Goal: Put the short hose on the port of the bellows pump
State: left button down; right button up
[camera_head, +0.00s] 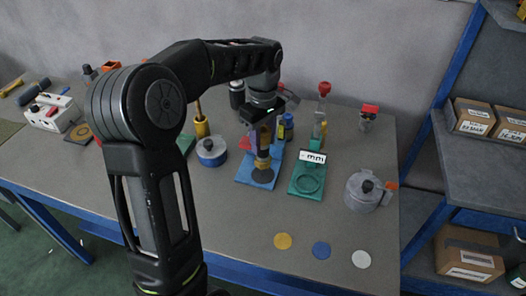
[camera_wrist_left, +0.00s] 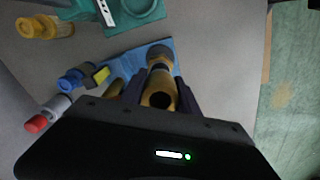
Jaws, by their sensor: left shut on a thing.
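My left gripper (camera_head: 263,146) is over the blue base plate (camera_head: 246,174) in the middle of the table. It is shut on a tan tube, seemingly the short hose (camera_wrist_left: 160,92), whose dark open end faces the wrist camera. Just past the tube, in line with it, a dark grey round part, seemingly of the bellows pump (camera_wrist_left: 162,58), stands on the blue base. The tube's far end looks very close to this part; I cannot tell whether it touches or sits on a port. The gripper hides much of the pump in the head view. My right gripper is out of view.
A green stand (camera_head: 306,180) with a "mm" label is to the right of the blue base. A grey pot (camera_head: 362,193) stands further right, and a blue pot (camera_head: 211,151) to the left. Yellow (camera_head: 283,241), blue (camera_head: 321,250) and white (camera_head: 361,259) discs lie in front.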

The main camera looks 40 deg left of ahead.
aim_at(263, 152)
pick_arm(q)
jog(key=shift+f, duration=2.2)
jog(key=shift+f, duration=0.2)
jog(key=c, duration=0.9)
grip_release()
jog(key=shift+r, duration=0.15)
notch_tip(263, 152, up, 12)
jog(key=shift+r, duration=0.1)
